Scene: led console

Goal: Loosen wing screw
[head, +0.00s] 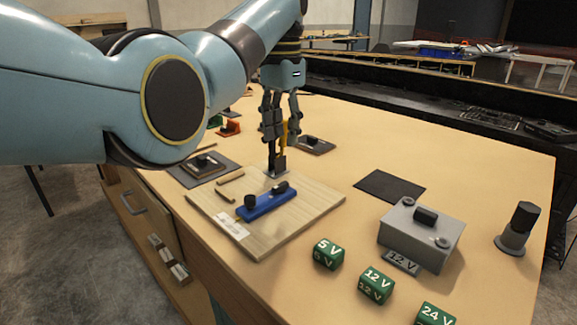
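My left gripper (277,166) points straight down over the back part of a light wooden board (312,205). Its dark fingertips are close together, just above or at a small grey metal plate on the board. The fingertips hide whatever is between them, so I cannot tell whether they hold anything. A blue bar (265,204) lies on the board in front of the gripper, with a black knob (250,201) at its left end and a dark winged piece (280,187) near its right end. I cannot tell which piece is the wing screw. My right gripper is not in view.
A grey box (420,236) with a black top handle stands at right, near a dark cylinder on a grey base (518,228). Several green voltage cubes (376,287) line the front. A dark mat (389,187) lies bare. Small fixtures (203,166) sit left of the board.

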